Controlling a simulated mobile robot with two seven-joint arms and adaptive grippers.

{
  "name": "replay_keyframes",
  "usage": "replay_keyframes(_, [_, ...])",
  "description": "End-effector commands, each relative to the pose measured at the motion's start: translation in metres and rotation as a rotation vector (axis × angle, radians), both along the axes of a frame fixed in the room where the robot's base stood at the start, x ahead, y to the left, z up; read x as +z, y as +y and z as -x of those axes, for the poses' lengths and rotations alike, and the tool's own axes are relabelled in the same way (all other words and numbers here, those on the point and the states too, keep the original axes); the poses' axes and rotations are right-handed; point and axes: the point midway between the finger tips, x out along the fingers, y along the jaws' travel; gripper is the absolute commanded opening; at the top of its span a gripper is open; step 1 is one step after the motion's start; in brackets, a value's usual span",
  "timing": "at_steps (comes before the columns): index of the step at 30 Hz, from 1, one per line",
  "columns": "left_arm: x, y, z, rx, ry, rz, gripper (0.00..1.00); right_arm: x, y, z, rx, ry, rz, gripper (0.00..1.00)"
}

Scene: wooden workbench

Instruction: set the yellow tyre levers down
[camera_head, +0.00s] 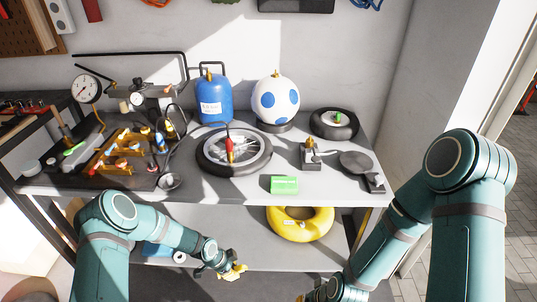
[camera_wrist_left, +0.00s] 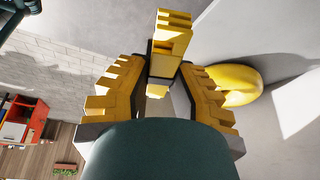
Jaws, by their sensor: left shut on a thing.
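My left gripper (camera_head: 232,272) is low in front of the workbench's lower shelf, at the bottom of the head view. Its yellow toothed fingers also show in the left wrist view (camera_wrist_left: 158,88), drawn in around something small and yellow. I take this to be the yellow tyre levers (camera_wrist_left: 157,91); they are mostly hidden by the fingers and their shape is not clear. My right gripper (camera_head: 318,294) is partly cut off at the bottom edge, and its fingers cannot be made out.
A yellow ring (camera_head: 300,236) lies on the lower shelf. On the bench top (camera_head: 225,187) are a spoked wheel (camera_head: 207,168), a green box (camera_head: 284,184), a blue canister (camera_head: 213,92), a blue-spotted ball and a crowded tool tray at left. The front strip beside the green box is bare.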

Motion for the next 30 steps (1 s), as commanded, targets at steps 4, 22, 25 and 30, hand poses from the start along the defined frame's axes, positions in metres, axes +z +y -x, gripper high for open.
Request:
replay_keyframes(4, [0.052, 0.006, 0.002, 0.107, -0.006, -0.003, 0.00, 0.000, 0.000, 0.000, 0.000, 0.000, 0.000, 0.00])
replay_keyframes(22, [0.257, 0.030, 0.018, 0.584, -0.010, 0.002, 0.00, 0.000, 0.000, 0.000, 0.000, 0.000, 0.000, 0.00])
replay_keyframes(25, [0.291, 0.034, 0.020, 0.665, -0.010, 0.003, 0.00, 0.000, 0.000, 0.000, 0.000, 0.000, 0.000, 0.00])
replay_keyframes(30, [0.334, 0.040, 0.025, 0.769, -0.004, 0.003, 0.00, 0.000, 0.000, 0.000, 0.000, 0.000, 0.000, 0.00])
